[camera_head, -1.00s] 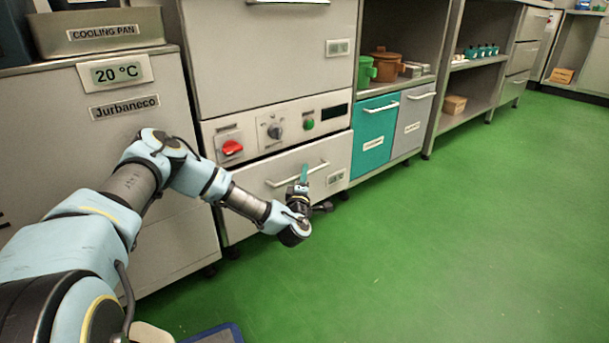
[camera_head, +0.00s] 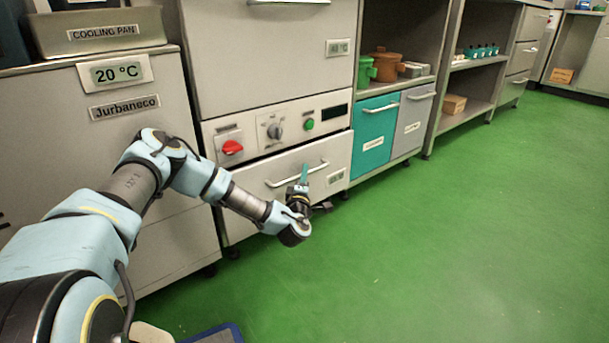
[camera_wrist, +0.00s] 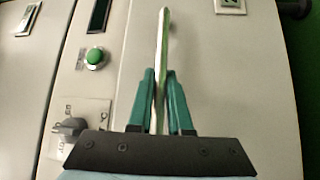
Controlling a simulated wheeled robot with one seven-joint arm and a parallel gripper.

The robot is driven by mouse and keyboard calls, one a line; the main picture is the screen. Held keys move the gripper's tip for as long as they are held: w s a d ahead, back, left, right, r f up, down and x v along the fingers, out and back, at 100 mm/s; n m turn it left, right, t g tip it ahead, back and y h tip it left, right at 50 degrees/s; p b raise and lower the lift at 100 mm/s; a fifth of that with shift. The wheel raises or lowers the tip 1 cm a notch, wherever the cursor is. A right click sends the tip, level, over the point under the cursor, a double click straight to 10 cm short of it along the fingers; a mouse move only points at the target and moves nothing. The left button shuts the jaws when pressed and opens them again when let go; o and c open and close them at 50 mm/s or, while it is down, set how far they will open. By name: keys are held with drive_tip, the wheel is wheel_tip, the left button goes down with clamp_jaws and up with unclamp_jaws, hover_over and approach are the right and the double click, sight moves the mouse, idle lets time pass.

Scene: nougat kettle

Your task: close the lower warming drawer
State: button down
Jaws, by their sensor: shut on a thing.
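The lower warming drawer (camera_head: 334,155) has a pale grey front below the control panel in the head view. A thin dark gap shows along its top edge; it looks nearly flush with the panel, and I cannot tell exactly how far out it stands. Its bar handle (camera_head: 283,180) runs across the front. My gripper (camera_head: 304,174) is at the right part of this handle. In the wrist view, the teal fingers of my gripper (camera_wrist: 160,85) are on both sides of the handle (camera_wrist: 162,40), shut on it. The drawer front (camera_wrist: 225,85) fills the middle and right of that view.
The control panel (camera_head: 330,99) above has a red switch (camera_head: 232,147), a knob (camera_head: 275,131) and a green button (camera_head: 309,125). A teal drawer unit (camera_head: 372,140) stands to the right. A cooling pan (camera_head: 100,32) sits on the left cabinet. The green floor (camera_head: 440,250) in front is clear.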

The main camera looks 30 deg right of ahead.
sight(298, 169)
drive_tip(key=shift+w+a, duration=0.15)
drive_tip(key=shift+w, duration=0.6)
drive_tip(key=shift+w+a, duration=0.15)
drive_tip(key=shift+w, duration=0.55)
drive_tip(key=c, duration=0.8)
unclamp_jaws()
drive_tip(key=shift+c, duration=0.2)
drive_tip(key=shift+f, duration=0.1)
drive_tip(key=p+v, duration=0.4)
drive_tip(key=v, duration=0.6)
drive_tip(key=shift+s+a, duration=0.15)
drive_tip(key=shift+s, duration=0.2)
